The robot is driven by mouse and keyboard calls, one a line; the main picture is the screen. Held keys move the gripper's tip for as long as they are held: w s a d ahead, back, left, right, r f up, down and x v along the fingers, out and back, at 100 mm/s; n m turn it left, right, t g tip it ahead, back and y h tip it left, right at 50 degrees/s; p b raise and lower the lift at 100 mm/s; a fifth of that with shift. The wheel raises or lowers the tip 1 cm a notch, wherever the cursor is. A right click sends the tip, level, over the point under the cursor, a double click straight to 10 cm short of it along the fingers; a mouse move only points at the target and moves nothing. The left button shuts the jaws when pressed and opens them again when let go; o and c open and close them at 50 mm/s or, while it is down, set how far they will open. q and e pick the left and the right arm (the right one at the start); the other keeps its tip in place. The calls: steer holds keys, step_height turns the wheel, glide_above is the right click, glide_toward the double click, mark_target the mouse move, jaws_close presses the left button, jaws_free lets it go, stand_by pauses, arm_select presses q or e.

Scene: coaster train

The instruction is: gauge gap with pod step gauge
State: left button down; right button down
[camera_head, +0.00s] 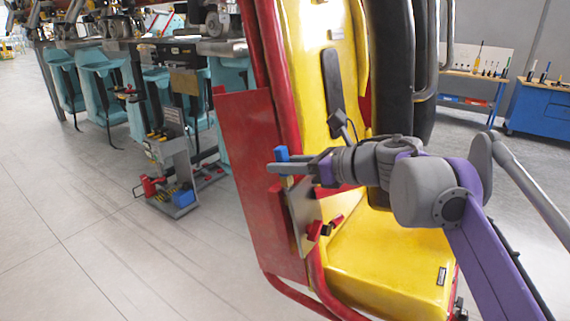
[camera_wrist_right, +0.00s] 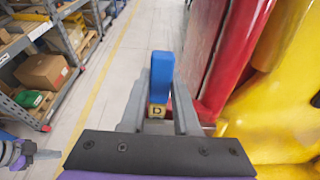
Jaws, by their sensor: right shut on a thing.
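My right gripper (camera_head: 277,168) is shut on the pod step gauge, a blue bar (camera_head: 281,153) standing upright between the fingertips. In the right wrist view the gauge (camera_wrist_right: 161,78) has a blue upper part and a tan lower part marked with a dark letter, between the grey fingers (camera_wrist_right: 160,118). The gripper is at the red panel (camera_head: 250,180) on the side of the yellow pod (camera_head: 385,265). I cannot tell whether the gauge touches the pod, and the gap is not clearly visible.
Red tubes (camera_head: 284,75) frame the yellow seat, and black padding (camera_head: 395,80) hangs above it. A grey tool cart (camera_head: 175,165) stands on the left floor, before teal seats (camera_head: 103,85). A blue bench (camera_head: 540,108) is at right. Shelves with boxes (camera_wrist_right: 45,70) show in the wrist view.

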mark_target(287, 181)
steer(key=shift+f, duration=0.25)
steer(key=shift+r, duration=0.1)
stand_by(2.0)
steer(key=shift+s+d+f+b, duration=0.1)
steer(key=shift+f+b, duration=0.05)
steer(key=shift+f, duration=0.45)
steer(key=shift+s+d+f+b, duration=0.1)
steer(key=shift+f+b, duration=0.05)
steer(key=shift+f, duration=0.45)
stand_by(1.2)
steer(key=shift+r+p, duration=0.15)
steer(key=shift+p, duration=0.2)
stand_by(1.3)
stand_by(1.6)
